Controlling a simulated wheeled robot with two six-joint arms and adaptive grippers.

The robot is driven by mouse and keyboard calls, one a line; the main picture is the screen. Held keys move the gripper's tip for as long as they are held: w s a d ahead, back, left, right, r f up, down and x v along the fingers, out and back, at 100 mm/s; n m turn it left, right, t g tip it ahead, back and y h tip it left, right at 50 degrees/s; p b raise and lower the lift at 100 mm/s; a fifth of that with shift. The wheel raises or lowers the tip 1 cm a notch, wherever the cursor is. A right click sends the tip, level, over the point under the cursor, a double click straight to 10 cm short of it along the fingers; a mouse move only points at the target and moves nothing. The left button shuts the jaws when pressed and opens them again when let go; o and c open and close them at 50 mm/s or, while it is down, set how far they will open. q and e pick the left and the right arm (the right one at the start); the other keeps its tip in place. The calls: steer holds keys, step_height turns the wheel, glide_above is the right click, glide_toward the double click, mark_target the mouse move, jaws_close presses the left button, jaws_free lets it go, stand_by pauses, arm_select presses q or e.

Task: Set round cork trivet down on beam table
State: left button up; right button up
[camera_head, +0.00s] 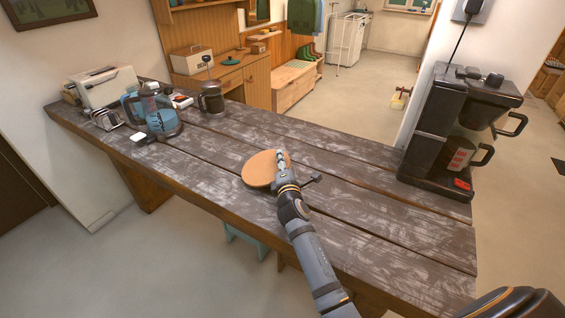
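The round cork trivet (258,170) is a flat tan disc over the middle of the dark plank beam table (345,198). It looks level and lies on the table or very close above it; a small gap cannot be ruled out. My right gripper (281,157) is at the trivet's right rim, its narrow fingers together over the edge, and it appears shut on the trivet. The fingertips are small and partly hide that rim. My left gripper is not in view.
A black coffee machine (438,125) stands at the table's right end. The planks around the trivet are clear.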

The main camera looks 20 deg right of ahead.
steer(key=shift+r, duration=0.1)
step_height(320, 180, up, 10)
steer(key=shift+f, duration=0.1)
stand_by(0.4)
stand_by(0.6)
